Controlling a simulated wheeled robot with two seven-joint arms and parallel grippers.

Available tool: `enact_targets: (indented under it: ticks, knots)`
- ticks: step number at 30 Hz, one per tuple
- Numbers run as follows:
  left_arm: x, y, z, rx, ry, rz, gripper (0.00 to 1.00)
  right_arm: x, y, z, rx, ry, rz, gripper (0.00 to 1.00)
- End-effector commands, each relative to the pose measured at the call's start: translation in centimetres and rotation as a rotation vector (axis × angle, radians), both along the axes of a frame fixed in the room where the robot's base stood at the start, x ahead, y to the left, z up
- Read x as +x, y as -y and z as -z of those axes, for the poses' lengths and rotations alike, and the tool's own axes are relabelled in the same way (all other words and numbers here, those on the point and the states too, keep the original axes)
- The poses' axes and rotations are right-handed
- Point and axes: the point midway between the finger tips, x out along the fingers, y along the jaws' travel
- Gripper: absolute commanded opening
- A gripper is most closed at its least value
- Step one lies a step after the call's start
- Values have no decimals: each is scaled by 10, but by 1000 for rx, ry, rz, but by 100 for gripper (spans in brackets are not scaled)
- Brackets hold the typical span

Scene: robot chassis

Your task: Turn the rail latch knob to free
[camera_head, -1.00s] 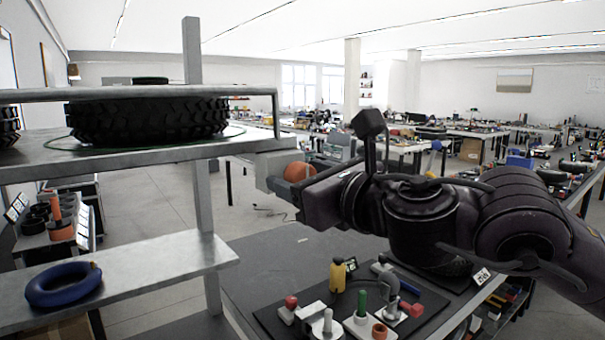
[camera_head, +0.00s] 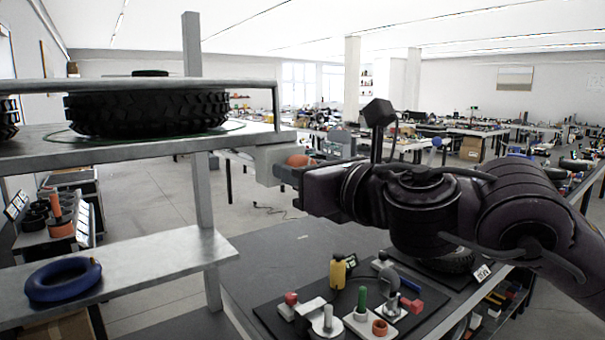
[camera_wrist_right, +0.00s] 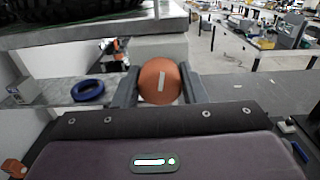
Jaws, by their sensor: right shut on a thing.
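The orange round knob (camera_head: 300,160) sits on a pale grey block (camera_head: 266,164) at the right end of the upper shelf's edge rail. In the right wrist view the knob (camera_wrist_right: 160,82) faces me, with a white line on its face standing almost upright. My right gripper (camera_wrist_right: 160,88) has one finger on each side of the knob and is shut on it. In the head view my gripper (camera_head: 292,174) covers the knob's lower part. My left gripper is not in view.
The metal shelf (camera_head: 150,150) carries a large black tyre (camera_head: 145,112). A blue ring (camera_head: 64,280) lies on the lower shelf. Below my right arm, a dark table (camera_head: 270,245) holds a board with small parts, including a yellow bottle (camera_head: 338,271). Open floor lies behind.

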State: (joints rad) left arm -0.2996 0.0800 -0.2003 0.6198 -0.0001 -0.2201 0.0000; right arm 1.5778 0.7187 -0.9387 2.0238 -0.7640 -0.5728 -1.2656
Motion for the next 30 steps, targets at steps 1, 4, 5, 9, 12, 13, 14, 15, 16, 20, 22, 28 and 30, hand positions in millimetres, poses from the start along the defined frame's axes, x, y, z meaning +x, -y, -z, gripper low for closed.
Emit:
enact_targets:
  ticks: [1,4,5,9,12,13,14,15,16,20,22,28,30]
  knots:
    - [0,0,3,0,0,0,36,0,0,1,34,-22,0,15]
    - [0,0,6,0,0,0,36,0,0,1,107,-76,-1,15]
    - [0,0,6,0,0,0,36,0,0,1,130,-92,-1,15]
    - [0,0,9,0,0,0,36,0,0,0,238,-171,-1,15]
    - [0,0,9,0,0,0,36,0,0,0,314,-227,0,15]
    - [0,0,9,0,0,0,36,0,0,0,338,-243,-1,15]
    - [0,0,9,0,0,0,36,0,0,0,362,-261,-1,15]
    - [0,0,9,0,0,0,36,0,0,0,392,-282,-1,15]
    - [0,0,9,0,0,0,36,1,0,0,416,-301,0,15]
    - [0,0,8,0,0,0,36,1,0,-1,514,-373,0,15]
    - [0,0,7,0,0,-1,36,1,1,-1,570,-412,1,15]
    - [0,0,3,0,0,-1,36,1,1,-1,722,-524,0,15]
    - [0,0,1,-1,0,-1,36,1,1,-1,776,-562,1,15]
